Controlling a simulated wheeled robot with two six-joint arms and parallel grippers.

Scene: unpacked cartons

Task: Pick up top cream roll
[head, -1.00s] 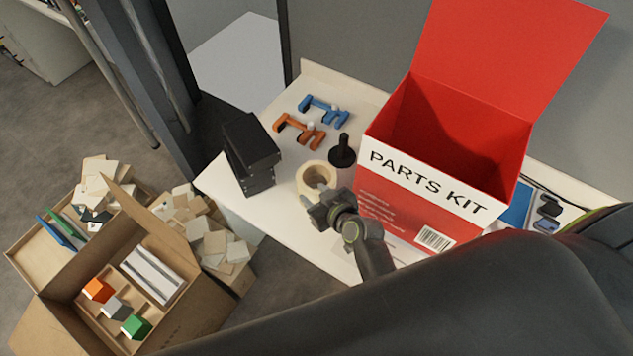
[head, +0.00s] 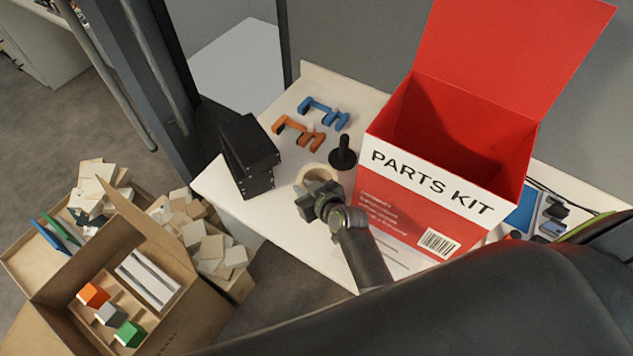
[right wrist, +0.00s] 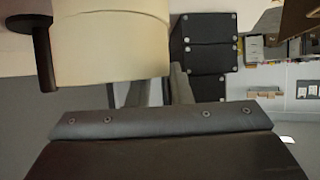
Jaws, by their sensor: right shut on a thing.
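A cream roll (head: 318,172), a thick ring, is on the white table in front of the red carton. My right gripper (head: 318,191) is shut on its near side and hides much of it. In the right wrist view the cream roll (right wrist: 110,45) fills the upper left, close to the gripper (right wrist: 152,90), whose fingers are partly hidden behind the wrist housing. I cannot tell whether the roll is lifted, or whether another roll is under it. My left gripper is not in view.
The open red PARTS KIT carton (head: 430,185) stands close to the right of the gripper. A black peg stand (head: 342,155) is just behind the roll. Black boxes (head: 248,155) stand left; orange (head: 298,132) and blue (head: 324,112) brackets lie behind. A cardboard box (head: 180,250) is lower left.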

